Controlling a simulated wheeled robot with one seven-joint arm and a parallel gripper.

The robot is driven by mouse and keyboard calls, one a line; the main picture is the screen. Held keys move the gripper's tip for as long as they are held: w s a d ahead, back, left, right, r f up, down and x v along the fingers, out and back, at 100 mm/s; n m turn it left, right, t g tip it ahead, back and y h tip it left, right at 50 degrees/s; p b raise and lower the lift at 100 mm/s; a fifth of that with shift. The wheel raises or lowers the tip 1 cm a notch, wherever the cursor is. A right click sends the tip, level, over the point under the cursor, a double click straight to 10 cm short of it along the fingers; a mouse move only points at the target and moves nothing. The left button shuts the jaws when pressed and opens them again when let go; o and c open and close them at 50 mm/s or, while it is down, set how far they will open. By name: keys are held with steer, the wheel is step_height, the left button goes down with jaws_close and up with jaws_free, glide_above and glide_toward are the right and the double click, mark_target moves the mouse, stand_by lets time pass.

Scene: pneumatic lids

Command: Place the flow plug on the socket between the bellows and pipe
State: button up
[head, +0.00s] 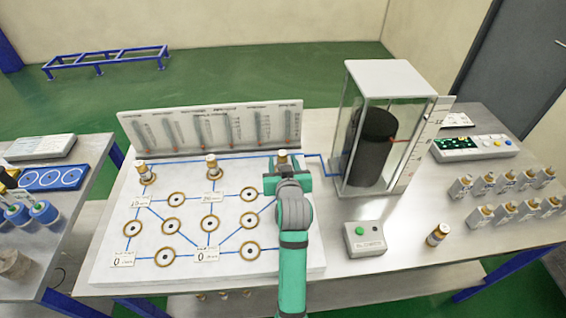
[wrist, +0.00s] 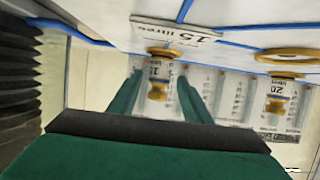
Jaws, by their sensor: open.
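My gripper (head: 285,172) is at the upper right corner of the white pipe board (head: 190,265), beside the glass case with the black bellows (head: 370,148). A small white plug with gold ends (head: 282,156) shows just beyond it. In the wrist view, which looks upside down, this plug (wrist: 156,75) stands between my open green fingers (wrist: 155,98), with its gold base at the board. The fingers appear apart from it. Its number is only partly readable. My gripper hides the socket there in the head view. Blue pipe (head: 312,157) runs from this corner to the bellows case.
Plugs stand on the board's top left (head: 147,172) and top middle (head: 213,167). The other gold sockets (head: 209,222) look empty. A lone plug (head: 438,234) and several labelled plugs (head: 500,197) stand right, past a green-button box (head: 366,238). A gauge panel (head: 210,128) rises behind the board.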

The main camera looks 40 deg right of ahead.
steer(key=v, duration=1.2)
steer(key=shift+r, duration=0.15)
